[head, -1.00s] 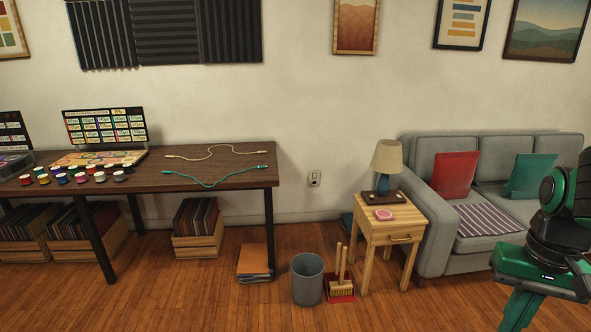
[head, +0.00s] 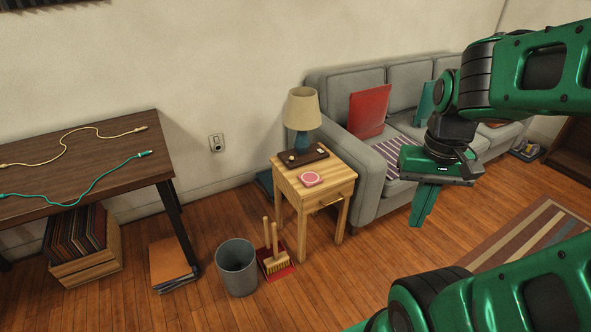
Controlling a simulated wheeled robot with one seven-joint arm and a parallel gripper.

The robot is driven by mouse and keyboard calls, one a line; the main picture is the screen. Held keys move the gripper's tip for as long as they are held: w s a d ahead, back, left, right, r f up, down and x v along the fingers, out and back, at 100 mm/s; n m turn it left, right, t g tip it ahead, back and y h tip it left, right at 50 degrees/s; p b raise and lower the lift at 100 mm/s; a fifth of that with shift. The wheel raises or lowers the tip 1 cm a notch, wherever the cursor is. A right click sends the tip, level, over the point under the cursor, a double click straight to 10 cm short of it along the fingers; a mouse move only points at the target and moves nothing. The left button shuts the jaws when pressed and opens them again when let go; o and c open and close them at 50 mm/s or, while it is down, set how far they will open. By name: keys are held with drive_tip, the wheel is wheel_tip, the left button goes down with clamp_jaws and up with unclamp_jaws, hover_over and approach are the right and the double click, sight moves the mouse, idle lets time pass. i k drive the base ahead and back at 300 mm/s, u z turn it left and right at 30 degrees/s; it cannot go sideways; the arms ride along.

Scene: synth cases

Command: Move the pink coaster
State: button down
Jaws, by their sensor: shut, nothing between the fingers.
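The pink coaster (head: 311,179) lies flat on top of the small wooden side table (head: 287,182), near its front edge. My gripper (head: 418,223) hangs to the right of the side table, in front of the sofa, with its green fingers pointing down. The fingers are together with nothing between them. The gripper is apart from the coaster and does not touch the table.
A lamp (head: 303,112) and a dark tray (head: 302,157) stand behind the coaster. A grey sofa (head: 368,203) adjoins the table on the right. A grey bin (head: 237,268) and a red dustpan (head: 284,271) with a brush are on the floor at left. A striped rug (head: 540,228) lies right.

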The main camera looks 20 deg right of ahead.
sight(309, 179)
drive_tip(key=z, duration=0.2)
drive_tip(key=i, duration=1.35)
drive_tip(key=z, duration=0.2)
